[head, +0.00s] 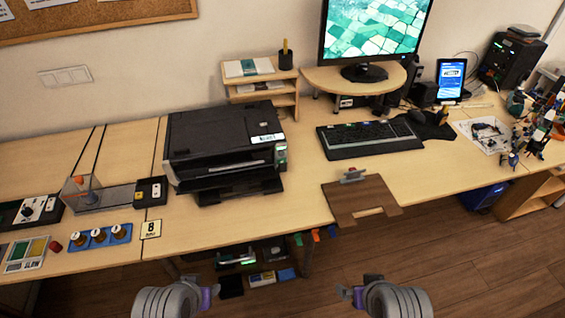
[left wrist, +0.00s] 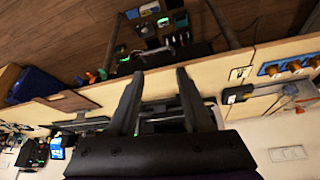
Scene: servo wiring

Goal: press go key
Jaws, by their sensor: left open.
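No key that I can read as "go" shows. A small black box (head: 151,191) with pale buttons stands at the right end of a grey track on the left of the table. Another black control box (head: 32,210) with a round dial is at the far left; its markings are too small to read. My left gripper (head: 213,293) is low at the front, short of the table edge. In the left wrist view its two dark fingers (left wrist: 156,88) are spread with nothing gripped between them. My right gripper (head: 346,293) is also low at the front; its fingers cannot be made out.
A black printer (head: 226,146) stands mid-table, with a brown clipboard (head: 361,200) to its right. A keyboard (head: 368,138) and monitor (head: 373,32) are behind. A blue holder (head: 99,237) with round knobs and a card marked 8 (head: 151,229) lie near the left front edge.

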